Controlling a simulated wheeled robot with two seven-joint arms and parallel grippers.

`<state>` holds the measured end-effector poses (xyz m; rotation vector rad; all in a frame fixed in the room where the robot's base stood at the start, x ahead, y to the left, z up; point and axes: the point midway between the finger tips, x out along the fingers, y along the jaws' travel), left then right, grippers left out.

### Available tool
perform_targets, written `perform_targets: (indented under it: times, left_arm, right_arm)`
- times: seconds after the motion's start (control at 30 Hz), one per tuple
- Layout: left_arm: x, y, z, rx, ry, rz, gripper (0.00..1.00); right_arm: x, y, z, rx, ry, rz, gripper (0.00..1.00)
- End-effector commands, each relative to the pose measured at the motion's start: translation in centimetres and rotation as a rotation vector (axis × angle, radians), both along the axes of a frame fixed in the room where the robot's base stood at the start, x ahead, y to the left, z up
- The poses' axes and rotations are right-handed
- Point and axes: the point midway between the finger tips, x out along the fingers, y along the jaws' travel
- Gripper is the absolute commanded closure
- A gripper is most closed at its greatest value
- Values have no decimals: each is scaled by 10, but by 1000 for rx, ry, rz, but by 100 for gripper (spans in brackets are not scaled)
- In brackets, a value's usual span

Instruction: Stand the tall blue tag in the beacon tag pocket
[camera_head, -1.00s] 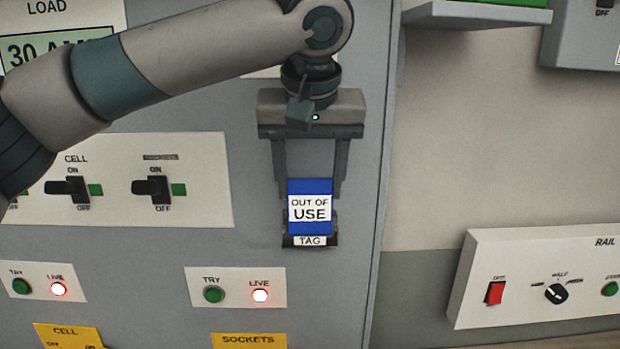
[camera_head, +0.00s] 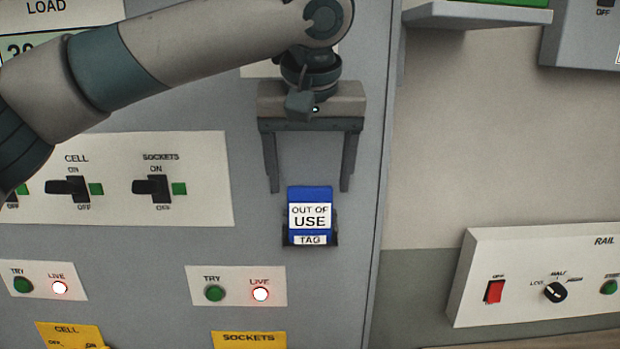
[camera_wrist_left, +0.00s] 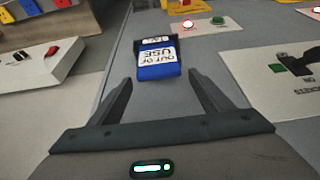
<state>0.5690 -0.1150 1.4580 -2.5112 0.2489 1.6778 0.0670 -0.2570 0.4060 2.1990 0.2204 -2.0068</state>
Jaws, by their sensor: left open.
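The tall blue tag (camera_head: 310,195), with a white "OUT OF USE" label, stands upright in a dark pocket (camera_head: 335,238) marked "TAG" on the grey panel. Its lower end is hidden behind the pocket's front. My left gripper (camera_head: 309,188) is open, pointing down, with its fingers on either side above the tag and apart from it. In the left wrist view the tag (camera_wrist_left: 157,72) sits in the pocket beyond the two spread fingertips (camera_wrist_left: 157,80). My right gripper is not in view.
Left of the pocket is a white plate with black CELL and SOCKETS switches (camera_head: 152,188). Below are TRY and LIVE lights (camera_head: 260,294) and yellow labels (camera_head: 249,340). A white RAIL box (camera_head: 540,275) is at the right, and a shelf (camera_head: 475,14) is at upper right.

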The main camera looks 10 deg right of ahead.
Motion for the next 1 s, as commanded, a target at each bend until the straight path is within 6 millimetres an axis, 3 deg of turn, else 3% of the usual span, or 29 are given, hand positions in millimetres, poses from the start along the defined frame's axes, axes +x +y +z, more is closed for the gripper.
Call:
perform_targets:
  times: [0.6, 1.0]
  left_arm:
    - [-39, 7, 93, -2, -2, -1, 27]
    - [-45, 9, 108, -1, 0, -1, 27]
  right_arm:
    - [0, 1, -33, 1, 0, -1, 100]
    - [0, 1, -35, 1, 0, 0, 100]
